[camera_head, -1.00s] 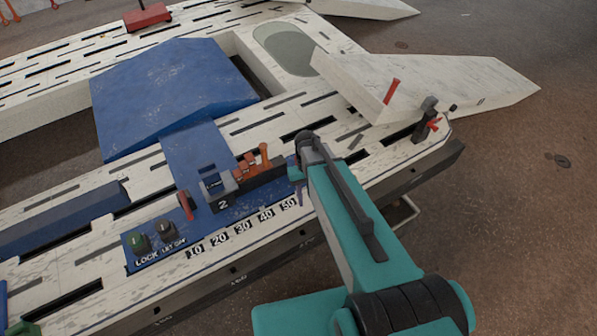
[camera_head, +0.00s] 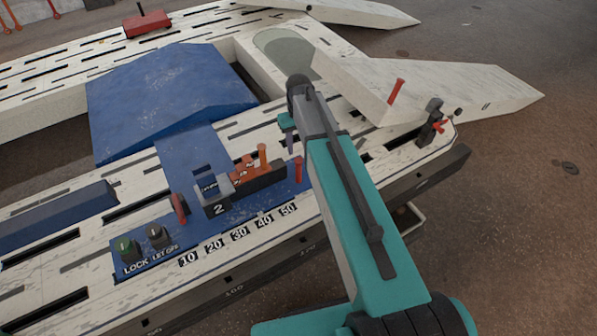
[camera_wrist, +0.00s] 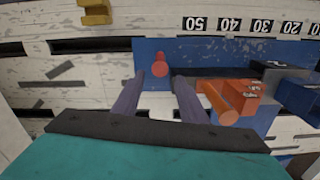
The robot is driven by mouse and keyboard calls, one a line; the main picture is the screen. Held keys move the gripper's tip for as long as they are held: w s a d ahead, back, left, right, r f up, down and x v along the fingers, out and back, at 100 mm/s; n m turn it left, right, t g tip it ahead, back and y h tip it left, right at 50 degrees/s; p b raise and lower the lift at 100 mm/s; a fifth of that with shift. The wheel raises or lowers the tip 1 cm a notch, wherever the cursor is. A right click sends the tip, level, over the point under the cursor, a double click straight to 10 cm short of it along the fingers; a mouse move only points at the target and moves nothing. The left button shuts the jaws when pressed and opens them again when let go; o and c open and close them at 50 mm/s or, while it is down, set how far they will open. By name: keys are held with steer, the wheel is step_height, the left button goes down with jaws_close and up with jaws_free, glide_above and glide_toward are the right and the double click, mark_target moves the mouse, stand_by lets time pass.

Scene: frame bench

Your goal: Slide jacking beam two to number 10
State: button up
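Jacking beam two (camera_head: 190,148) is a blue beam with a grey block marked 2 (camera_head: 216,203) at its near end. The block stands about level with the 20 to 30 marks of the number row (camera_head: 238,234); the exact reading is unclear. An orange handle (camera_head: 262,157) rises at its right; it also shows in the wrist view (camera_wrist: 228,105). My gripper (camera_head: 288,130) is above the bench, right of and beyond the handle. In the wrist view its two fingers (camera_wrist: 159,76) are apart and empty, with the handle outside them, to the right.
A red peg (camera_head: 298,170) stands at the scale's right end, seen between my fingers in the wrist view. Another red stop (camera_head: 179,207) is left of the block. Green (camera_head: 126,249) and dark (camera_head: 157,235) knobs stand by LOCK and LET OFF. A white ramp (camera_head: 440,82) is at right.

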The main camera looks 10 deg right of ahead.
mark_target(299, 170)
steer(key=shift+f, duration=0.15)
steer(key=shift+f, duration=6.75)
jaws_close()
